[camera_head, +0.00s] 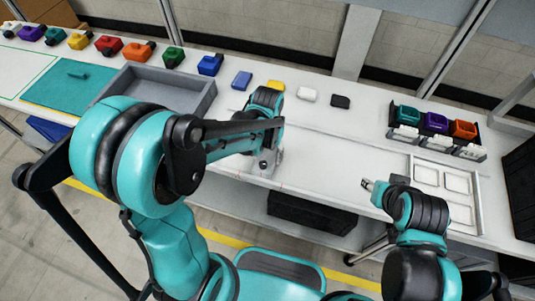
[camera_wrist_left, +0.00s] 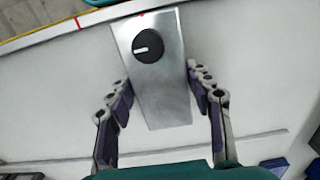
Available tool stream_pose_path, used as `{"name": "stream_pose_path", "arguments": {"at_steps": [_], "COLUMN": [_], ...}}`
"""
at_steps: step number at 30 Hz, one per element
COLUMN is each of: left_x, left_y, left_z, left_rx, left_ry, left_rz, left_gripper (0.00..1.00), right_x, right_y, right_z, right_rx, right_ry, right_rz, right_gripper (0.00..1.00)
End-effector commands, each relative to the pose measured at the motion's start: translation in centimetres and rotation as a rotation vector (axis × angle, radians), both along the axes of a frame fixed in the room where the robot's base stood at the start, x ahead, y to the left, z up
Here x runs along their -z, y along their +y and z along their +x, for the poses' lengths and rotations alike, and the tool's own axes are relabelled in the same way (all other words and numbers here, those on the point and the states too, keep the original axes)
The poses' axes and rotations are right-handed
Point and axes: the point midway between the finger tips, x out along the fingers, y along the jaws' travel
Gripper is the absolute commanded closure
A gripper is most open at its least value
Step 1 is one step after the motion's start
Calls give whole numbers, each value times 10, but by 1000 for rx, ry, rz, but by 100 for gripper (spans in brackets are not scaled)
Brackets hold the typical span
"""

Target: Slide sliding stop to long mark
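The sliding stop (camera_wrist_left: 163,88) is a silver metal block with a black round knob marked by a white line. In the left wrist view it lies between the fingers of my left gripper (camera_wrist_left: 160,80). Both fingertips are very close to its sides; I cannot tell whether they press on it. In the head view my left gripper (camera_head: 265,158) is low over the table's front part, and the stop is mostly hidden. Short red marks (camera_wrist_left: 138,14) show by the table edge; I cannot tell which is the long one. My right gripper (camera_head: 369,185) is apart from the stop, its opening unclear.
A white table (camera_head: 330,155) carries a long rail-like strip. A grey tray (camera_head: 205,103), a teal mat (camera_head: 60,92) and several coloured blocks stand left and behind. A rack with teal, purple and orange bins (camera_head: 437,122) and a framed tray (camera_head: 428,175) are at right.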

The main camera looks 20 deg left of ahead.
Motion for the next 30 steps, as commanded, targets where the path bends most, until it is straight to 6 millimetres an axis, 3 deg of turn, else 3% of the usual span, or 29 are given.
{"name": "stream_pose_path", "arguments": {"at_steps": [4, 13, 23, 24, 26, 30], "left_x": [0, 0, 0, 0, 0, 0], "left_y": [11, 66, 70, 70, 70, 70], "left_z": [1, 2, 2, 2, 2, 2], "left_rx": [-3, -4, 0, 0, 0, 0], "left_ry": [0, 0, 0, 0, 0, 0], "left_rz": [0, 1, 1, 1, 1, 1], "left_gripper": [100, 100, 100, 44, 28, 28], "right_x": [0, 0, 0, 0, 0, 0], "right_y": [0, 0, 0, 0, 0, 0], "right_z": [0, 0, 0, 0, 0, 0], "right_rx": [0, 0, 0, 0, 0, 0], "right_ry": [0, 0, 0, 0, 0, 0], "right_rz": [0, 0, 0, 0, 0, 0], "right_gripper": [60, 60, 60, 60, 60, 60]}}
